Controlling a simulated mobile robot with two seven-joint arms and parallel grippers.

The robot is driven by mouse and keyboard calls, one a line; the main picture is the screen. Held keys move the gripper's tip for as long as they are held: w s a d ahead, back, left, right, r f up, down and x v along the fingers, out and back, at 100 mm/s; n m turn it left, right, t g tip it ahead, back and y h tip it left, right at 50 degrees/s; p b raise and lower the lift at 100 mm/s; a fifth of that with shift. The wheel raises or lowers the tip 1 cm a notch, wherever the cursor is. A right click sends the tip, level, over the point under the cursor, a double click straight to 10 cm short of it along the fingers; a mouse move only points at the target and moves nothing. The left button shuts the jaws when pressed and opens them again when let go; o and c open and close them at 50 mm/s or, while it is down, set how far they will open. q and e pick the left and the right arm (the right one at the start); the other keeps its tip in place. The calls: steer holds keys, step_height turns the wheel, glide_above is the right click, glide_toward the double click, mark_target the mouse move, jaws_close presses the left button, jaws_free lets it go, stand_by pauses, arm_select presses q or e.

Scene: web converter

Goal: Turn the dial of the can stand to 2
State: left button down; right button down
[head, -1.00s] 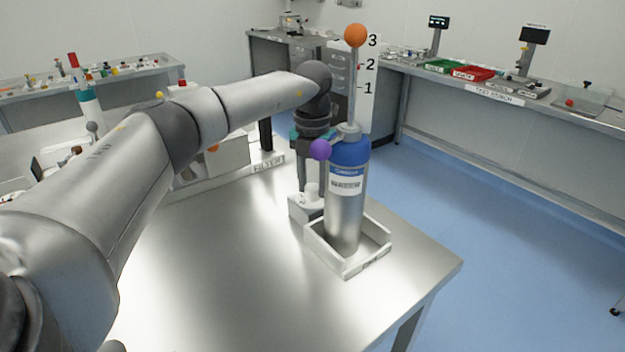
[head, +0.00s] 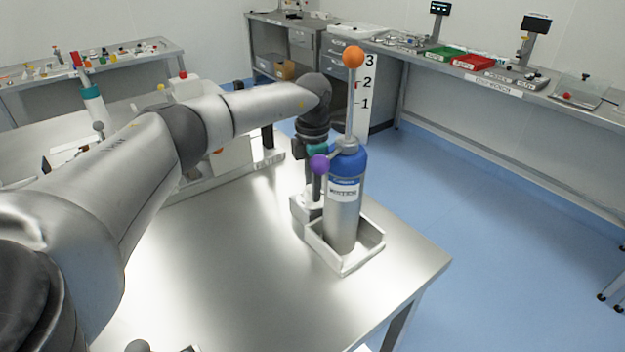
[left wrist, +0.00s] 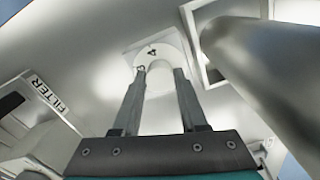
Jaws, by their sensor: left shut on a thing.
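The can stand (head: 345,265) is a white square tray near the table's right end, with a tall silver can (head: 343,221) with a blue top in it. A white dial housing adjoins the stand's left side. In the left wrist view the white dial (left wrist: 160,80) shows between the fingers, with digits on the plate around it; a 4 and what looks like a 3 can be read. My left gripper (left wrist: 160,72) points down and is shut on the dial. My right gripper is not in view.
A rod with an orange ball (head: 353,57) and a purple ball (head: 319,164) rise by the can's top, before a white scale marked 1 to 3 (head: 364,100). A FILTER label (left wrist: 48,95) lies left of the dial.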

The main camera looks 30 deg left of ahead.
arm_select(q)
steer(key=shift+w+m, duration=0.1)
steer(key=shift+m, duration=0.7)
steer(key=shift+c, duration=2.2)
jaws_free()
step_height(320, 180, up, 15)
steer(key=p, duration=0.1)
steer(key=shift+r+p, duration=0.15)
steer(key=shift+p, duration=0.2)
